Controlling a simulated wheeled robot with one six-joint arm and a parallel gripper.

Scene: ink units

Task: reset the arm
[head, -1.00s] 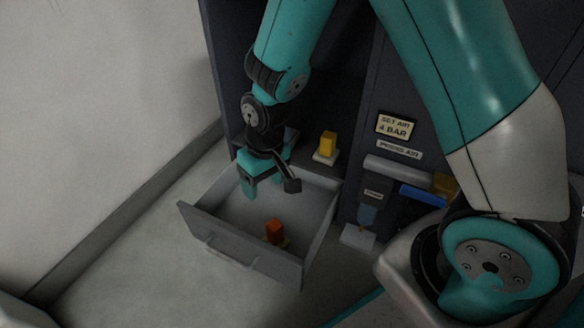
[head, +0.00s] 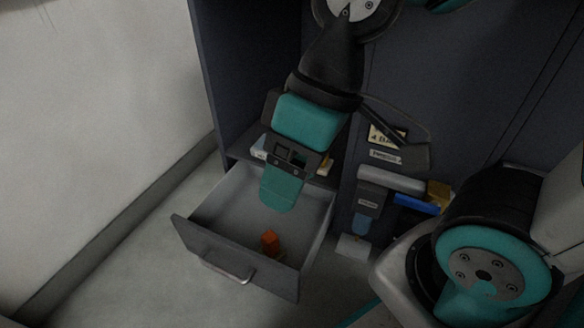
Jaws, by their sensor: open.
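My gripper (head: 281,190) hangs in front of the cabinet, above the back part of the open drawer. Its teal finger points down and its jaws are open. I see nothing held between them. My own arm covers much of the shelf behind it. The drawer (head: 222,257) is pulled out, and a small orange block (head: 269,241) stands inside it near the front wall, apart from my gripper.
The dark cabinet (head: 215,75) stands behind. A shelf with pale items (head: 258,150) is partly hidden by my gripper. To the right are a grey and blue device (head: 367,200), a blue cylinder (head: 416,204) and partly covered signs (head: 386,136). The floor at left is clear.

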